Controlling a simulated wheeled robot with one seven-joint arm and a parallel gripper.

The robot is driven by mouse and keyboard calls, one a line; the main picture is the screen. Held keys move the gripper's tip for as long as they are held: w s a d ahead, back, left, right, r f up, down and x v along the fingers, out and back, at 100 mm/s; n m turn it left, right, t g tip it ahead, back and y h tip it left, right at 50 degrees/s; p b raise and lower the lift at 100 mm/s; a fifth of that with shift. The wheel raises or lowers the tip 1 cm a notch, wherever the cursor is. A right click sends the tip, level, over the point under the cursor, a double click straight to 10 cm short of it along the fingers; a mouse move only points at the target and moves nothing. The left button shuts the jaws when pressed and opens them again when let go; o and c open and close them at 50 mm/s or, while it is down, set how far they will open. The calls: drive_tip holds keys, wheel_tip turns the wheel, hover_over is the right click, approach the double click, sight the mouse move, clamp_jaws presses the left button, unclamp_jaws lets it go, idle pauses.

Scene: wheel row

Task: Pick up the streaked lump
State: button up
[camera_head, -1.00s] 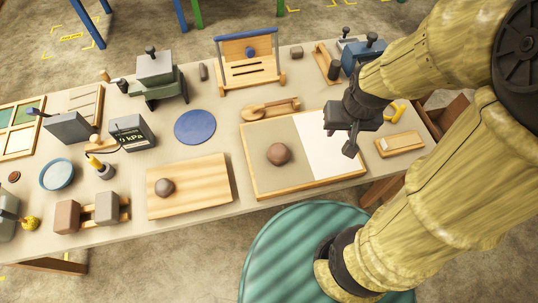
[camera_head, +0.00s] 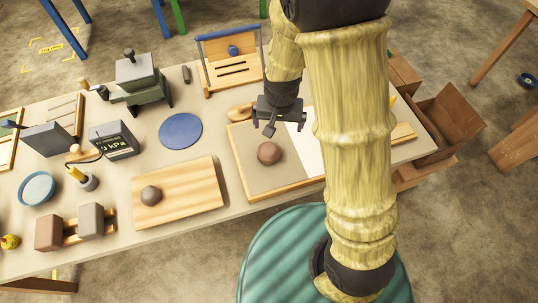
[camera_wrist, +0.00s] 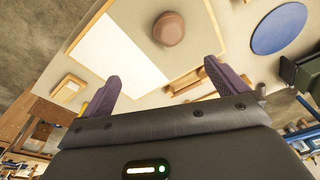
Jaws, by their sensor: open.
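A reddish-brown lump (camera_head: 269,153) lies on the grey half of a framed board (camera_head: 247,172). It also shows in the wrist view (camera_wrist: 168,29), at the top middle, beyond my fingertips. A grey-brown lump (camera_head: 151,195) lies on a plain wooden board (camera_head: 190,203) to the left. Streaks are too fine to make out on either lump. My gripper (camera_head: 286,124) is open and empty. It is above the framed board, near the reddish-brown lump and not touching it. In the wrist view its two fingers (camera_wrist: 160,80) stand wide apart.
A blue disc (camera_head: 181,131), a pressure gauge box (camera_head: 113,140) and a slotted wooden stand (camera_head: 230,72) are on the table. Two blocks on a rack (camera_head: 75,226) stand front left. A wooden bin (camera_head: 448,120) is off the table's right end. My arm hides part of the right side.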

sight(268, 149)
drive_tip(key=a+f, duration=0.1)
drive_tip(key=f, duration=0.1)
drive_tip(key=a+f, duration=0.1)
drive_tip(key=a, duration=0.1)
drive_tip(key=shift+w+f, duration=0.35)
drive_tip(key=shift+w, duration=0.05)
drive_tip(key=shift+f, duration=0.1)
drive_tip(key=f, duration=0.3)
drive_tip(key=w+f+p, duration=0.1)
drive_tip(key=f, duration=0.3)
drive_tip(key=w+f, duration=0.1)
drive_tip(key=f, duration=0.3)
drive_tip(key=shift+d+f+p, duration=0.15)
drive_tip(key=shift+d+p, duration=0.1)
drive_tip(key=shift+p, duration=0.1)
drive_tip(key=shift+a+f, duration=0.1)
drive_tip(key=shift+f, duration=0.2)
drive_tip(key=shift+s+f, duration=0.1)
